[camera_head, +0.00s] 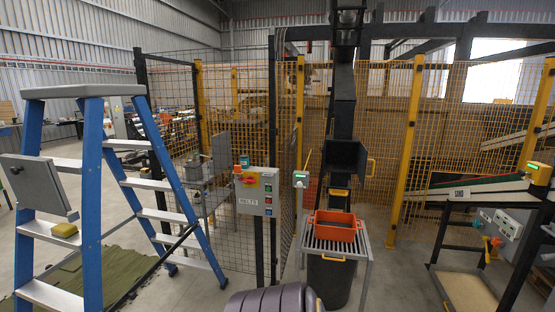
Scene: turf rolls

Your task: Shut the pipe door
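The pipe is a black, square-sided vertical chute (344,90) that comes down from overhead in the middle of the view. Low on it is a dark opening (345,157). A black flap with a yellow handle (371,167) stands out at its right side. This looks like the pipe door, standing open, though the dark surfaces make its exact angle hard to tell. Neither of my grippers is in view.
An orange tray (335,226) sits on a slatted metal stand (364,250) below the pipe, with a black bin (330,279) under it. A control box (257,191) stands left. A blue stepladder (93,190) fills the left side. Yellow-post mesh fencing (408,150) stands behind.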

